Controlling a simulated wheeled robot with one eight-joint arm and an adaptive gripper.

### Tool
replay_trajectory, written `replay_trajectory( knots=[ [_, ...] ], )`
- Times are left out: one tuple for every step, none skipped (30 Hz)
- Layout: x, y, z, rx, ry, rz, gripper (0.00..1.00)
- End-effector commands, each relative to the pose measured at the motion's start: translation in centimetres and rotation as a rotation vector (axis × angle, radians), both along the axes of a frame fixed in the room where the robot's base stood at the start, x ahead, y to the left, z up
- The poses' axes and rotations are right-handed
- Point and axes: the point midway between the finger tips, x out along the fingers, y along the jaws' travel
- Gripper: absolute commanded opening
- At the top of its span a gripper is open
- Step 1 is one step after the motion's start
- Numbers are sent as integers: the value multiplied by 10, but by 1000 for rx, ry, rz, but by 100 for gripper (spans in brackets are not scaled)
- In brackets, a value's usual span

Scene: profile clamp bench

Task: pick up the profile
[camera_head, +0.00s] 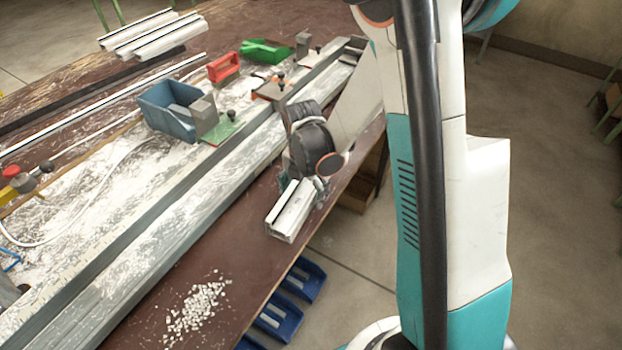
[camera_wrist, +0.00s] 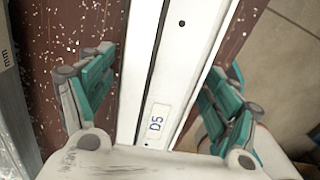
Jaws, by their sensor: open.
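The profile (camera_head: 291,211) is a short white channel-shaped bar lying on the brown table near its front edge. In the wrist view the profile (camera_wrist: 178,70) runs lengthwise up the middle, with a small dark hole and a label reading D5. My gripper (camera_wrist: 163,72) is open, with one teal finger on each side of the profile; whether either finger touches it I cannot tell. In the head view my gripper (camera_head: 312,185) is over the far end of the profile, partly hidden by my wrist.
A long metal rail (camera_head: 180,205) runs beside the profile. A blue bin (camera_head: 168,118), a red bin (camera_head: 224,67) and a green bin (camera_head: 265,51) stand behind it. White chips (camera_head: 198,308) lie on the table at front. More white profiles (camera_head: 150,36) lie at the back left.

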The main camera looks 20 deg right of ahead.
Motion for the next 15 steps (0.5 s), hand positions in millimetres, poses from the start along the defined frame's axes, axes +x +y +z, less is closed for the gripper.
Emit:
replay_trajectory(
  knots=[
    [0,0,1,0,0,0,82],
    [0,0,1,0,0,0,79],
    [0,0,1,0,0,0,70],
    [0,0,1,0,0,0,64],
    [0,0,1,0,0,0,57],
    [0,0,1,0,0,0,48],
    [0,0,1,0,0,0,41],
    [0,0,1,0,0,0,34],
    [0,0,1,0,0,0,25],
    [0,0,1,0,0,0,18],
    [0,0,1,0,0,0,18],
    [0,0,1,0,0,0,18],
    [0,0,1,0,0,0,18],
    [0,0,1,0,0,0,18],
    [0,0,1,0,0,0,18]
  ],
)
